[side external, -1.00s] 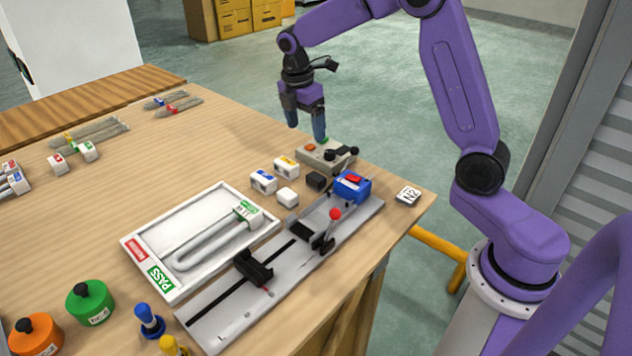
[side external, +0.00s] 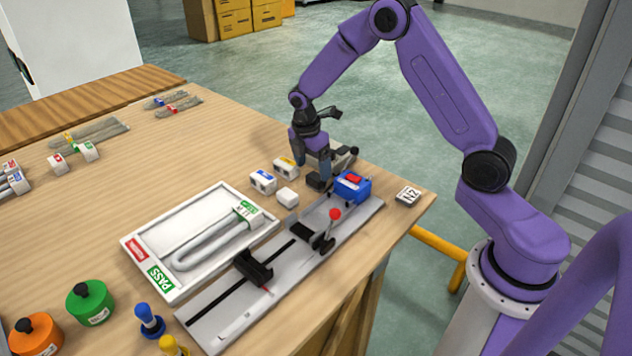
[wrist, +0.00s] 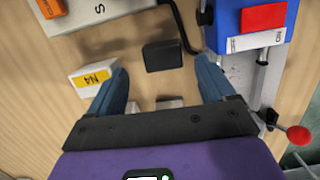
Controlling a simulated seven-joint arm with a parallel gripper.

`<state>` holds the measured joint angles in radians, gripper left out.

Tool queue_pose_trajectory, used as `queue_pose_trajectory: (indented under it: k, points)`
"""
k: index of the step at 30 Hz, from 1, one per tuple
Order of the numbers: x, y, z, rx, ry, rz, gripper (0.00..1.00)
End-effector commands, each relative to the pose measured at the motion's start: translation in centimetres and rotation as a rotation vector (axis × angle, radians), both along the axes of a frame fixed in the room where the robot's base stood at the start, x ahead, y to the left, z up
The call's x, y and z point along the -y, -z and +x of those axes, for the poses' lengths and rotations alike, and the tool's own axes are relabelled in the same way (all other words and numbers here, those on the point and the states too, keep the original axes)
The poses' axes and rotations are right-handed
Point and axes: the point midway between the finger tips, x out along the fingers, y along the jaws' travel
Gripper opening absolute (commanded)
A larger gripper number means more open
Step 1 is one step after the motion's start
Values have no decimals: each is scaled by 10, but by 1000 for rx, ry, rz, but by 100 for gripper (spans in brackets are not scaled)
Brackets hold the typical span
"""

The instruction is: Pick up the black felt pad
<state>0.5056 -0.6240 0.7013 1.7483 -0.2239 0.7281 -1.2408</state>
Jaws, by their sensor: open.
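The black felt pad (side external: 315,181) is a small dark block on the wooden table, between the white blocks and the blue device. It shows whole in the wrist view (wrist: 163,56), lying flat with nothing on it. My gripper (side external: 313,172) points down close over the pad, its fingers apart and empty. In the wrist view, my gripper (wrist: 162,68) has its two blue fingertips to the left and right of the pad, with gaps on both sides. I cannot tell the exact height left above the pad.
A yellow-labelled white block (wrist: 92,80) is close to the left finger. A blue device with a red top (wrist: 258,28) is close to the right finger. A grey control box (wrist: 100,14) with a cable lies beyond the pad. A white block (side external: 288,197) and the metal rail (side external: 215,312) are nearby.

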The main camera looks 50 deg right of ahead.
Motion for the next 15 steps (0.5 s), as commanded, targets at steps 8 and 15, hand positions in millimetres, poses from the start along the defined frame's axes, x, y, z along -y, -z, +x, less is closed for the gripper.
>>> queue_pose_trajectory:
  k: [8, 15]
  points:
    - [9, 37, -5, -4, 0, 0, 83]
    - [10, 46, -5, 0, -1, 1, 83]
